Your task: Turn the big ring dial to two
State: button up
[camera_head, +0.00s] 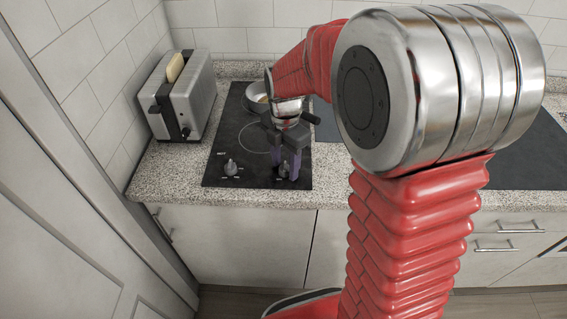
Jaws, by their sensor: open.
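A black cooktop (221,151) is set into the counter and carries two small dials near its front edge. The left dial (230,167) is grey with small white marks around it, too small to read. The right dial (283,171) is partly hidden by my gripper. I cannot tell which of them is the big ring dial, nor what either is set to. My gripper (287,176) points down at the right dial with its purple fingers apart, one on each side of it. I cannot tell whether the fingers touch it.
A silver toaster (193,100) with bread (175,66) stands left of the cooktop. A pan (257,90) sits on the cooktop's back, partly behind my arm. My arm hides much of the right side. Speckled counter (170,167) is clear at the front left.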

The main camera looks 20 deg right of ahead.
jog(key=shift+a, duration=0.1)
jog(key=c, duration=1.1)
jog(key=shift+o, duration=0.2)
